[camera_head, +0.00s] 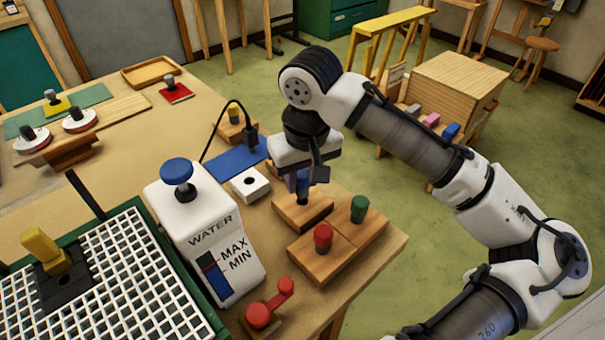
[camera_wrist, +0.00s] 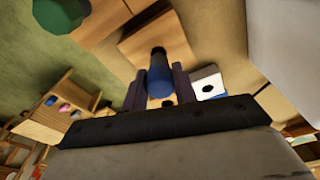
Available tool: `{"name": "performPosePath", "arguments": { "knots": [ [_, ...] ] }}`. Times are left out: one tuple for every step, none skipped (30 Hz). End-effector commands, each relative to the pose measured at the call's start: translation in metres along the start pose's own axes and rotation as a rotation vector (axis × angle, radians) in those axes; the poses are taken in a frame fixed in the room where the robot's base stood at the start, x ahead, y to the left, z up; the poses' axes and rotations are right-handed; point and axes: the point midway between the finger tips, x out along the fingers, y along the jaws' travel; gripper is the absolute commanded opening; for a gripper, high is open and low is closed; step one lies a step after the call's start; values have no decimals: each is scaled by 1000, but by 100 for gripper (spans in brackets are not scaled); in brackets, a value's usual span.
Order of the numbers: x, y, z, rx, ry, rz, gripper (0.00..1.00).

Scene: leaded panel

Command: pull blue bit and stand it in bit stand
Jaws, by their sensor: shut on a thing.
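My gripper (camera_head: 303,186) points down over a small wooden block (camera_head: 292,214) and is shut on the blue bit (camera_head: 303,194). In the wrist view the blue bit (camera_wrist: 159,78) stands between the two fingers, its dark end toward the wooden block (camera_wrist: 140,42). I cannot tell whether that end is in the block or just above it. A white block with a dark hole (camera_head: 247,190), perhaps the bit stand, sits left of the gripper; its hole looks empty. It also shows in the wrist view (camera_wrist: 200,90), right of the fingers.
Red (camera_head: 323,234) and green (camera_head: 359,206) knobs stand on wooden blocks in front and right. A blue mat (camera_head: 236,165) and a black corded tool (camera_head: 250,140) lie behind. The white water tank (camera_head: 222,230) rises at left. The table's right edge is close.

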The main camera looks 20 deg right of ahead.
Motion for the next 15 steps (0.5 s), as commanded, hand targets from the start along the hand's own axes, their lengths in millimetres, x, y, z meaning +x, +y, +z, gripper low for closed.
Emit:
{"name": "performPosePath", "arguments": {
  "knots": [
    [2, 0, 0, 0, 0, -1, 6],
    [3, 0, 0, 0, 0, -1, 6],
    [4, 0, 0, 0, 0, 0, 6],
    [5, 0, 1, 0, 0, 0, 6],
    [5, 0, 1, 0, 0, 0, 6],
    [6, 0, 1, 0, 0, 0, 6],
    [7, 0, 1, 0, 0, 0, 6],
    [8, 0, 1, 0, 0, 0, 6],
    [9, 0, 1, 0, 0, 1, 6],
    [10, 0, 1, 0, 0, 1, 6],
    [10, 0, 1, 0, 0, 1, 6],
    [11, 0, 1, 0, 0, 1, 6],
    [12, 0, 2, 0, 0, 1, 6],
    [13, 0, 2, 0, 0, 1, 6],
    [14, 0, 2, 0, 0, 1, 6]
  ]
}}
